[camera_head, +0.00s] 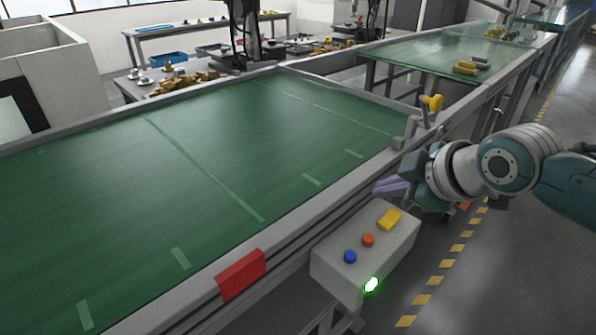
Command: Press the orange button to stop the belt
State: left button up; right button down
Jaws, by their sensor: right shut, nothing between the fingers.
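The orange button (367,240) is a small round knob on top of a light grey control box (335,273) at the near side of the belt. A blue button (349,256) sits beside it on one side and a yellow rectangular switch (389,220) on the other. A green light (371,285) glows on the box's front. My right gripper (405,182) is above and beyond the box, apart from the orange button, near the conveyor rail. It is shut and empty, its fingers partly hidden by its dark body. My left gripper is not in view.
The green belt (200,170) runs behind the box with a grey rail. A red block (241,274) is on the rail's side. The floor on the right has a yellow dashed line.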

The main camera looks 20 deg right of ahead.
aim_at(368, 240)
jog(key=shift+f, duration=0.15)
notch_tip(368, 240, down, 8)
jog(key=b, duration=0.8)
jog(key=shift+f, duration=0.3)
dwell(1.4)
jog(key=shift+f+b, duration=0.4)
jog(key=shift+b, duration=0.1)
jog(key=shift+f+b, duration=0.35)
jog(key=shift+f, duration=0.1)
dwell(0.4)
jog(key=shift+r+p, duration=0.85)
jog(key=shift+p, duration=0.05)
jog(key=shift+r, duration=0.1)
